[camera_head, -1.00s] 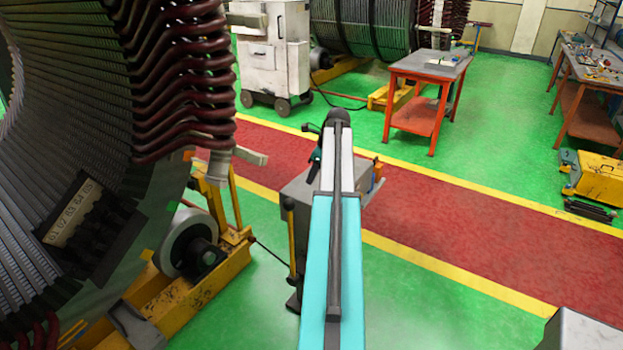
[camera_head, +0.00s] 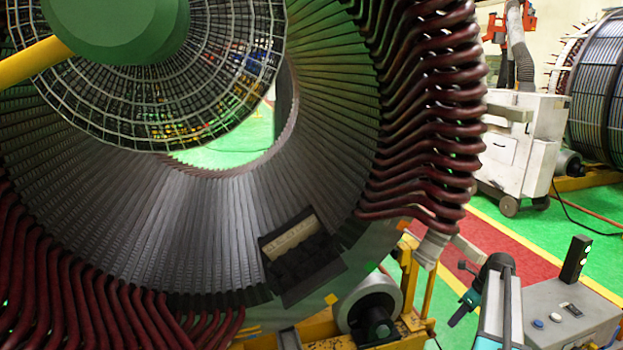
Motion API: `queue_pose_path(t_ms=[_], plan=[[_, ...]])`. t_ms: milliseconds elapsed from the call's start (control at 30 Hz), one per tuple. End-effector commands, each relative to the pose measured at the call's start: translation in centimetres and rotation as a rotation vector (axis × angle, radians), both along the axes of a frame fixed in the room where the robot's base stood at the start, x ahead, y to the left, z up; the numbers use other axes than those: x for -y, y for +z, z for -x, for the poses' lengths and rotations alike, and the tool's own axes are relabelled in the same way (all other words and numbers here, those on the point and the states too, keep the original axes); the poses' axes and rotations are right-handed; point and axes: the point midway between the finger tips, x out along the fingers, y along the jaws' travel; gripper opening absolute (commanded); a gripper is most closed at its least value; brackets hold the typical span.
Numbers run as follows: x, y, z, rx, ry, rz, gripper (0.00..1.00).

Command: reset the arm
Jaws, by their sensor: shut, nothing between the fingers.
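My arm (camera_head: 500,315) shows at the lower right of the head view as a pale grey and teal link rising from the bottom edge to a dark joint. Beyond the joint, a short teal and black end part hangs down to the left. My gripper (camera_head: 459,315) is the small dark tip of that part, shut and empty, in the air. Its fingers are too small to make out singly. The large stator (camera_head: 215,245) fills the left and middle, with dark red winding coils (camera_head: 425,120) along its right side, left of my arm.
A grey control box (camera_head: 560,310) stands just right of my arm. A yellow stand with a roller (camera_head: 368,305) sits under the stator. A round wire guard (camera_head: 225,90) on a green hub is close at upper left. A white cabinet (camera_head: 520,150) stands behind.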

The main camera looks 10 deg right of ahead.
Motion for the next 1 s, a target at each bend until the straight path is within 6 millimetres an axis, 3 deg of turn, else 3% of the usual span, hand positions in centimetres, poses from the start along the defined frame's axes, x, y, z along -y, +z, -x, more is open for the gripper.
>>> queue_pose_path(t_ms=[33,200,467,767,1000], plan=[[-2.3,-1.9,-0.5,-0.018,0.028,-0.013,0.00],[-8.9,-7.2,-1.4,-0.073,0.111,-0.047,0.00],[-19.3,-15.2,-0.5,-0.157,0.272,-0.079,0.00],[-30.2,-23.6,3.7,-0.233,0.534,-0.093,0.00],[-37.5,-29.2,9.1,-0.275,0.788,-0.100,0.00]])
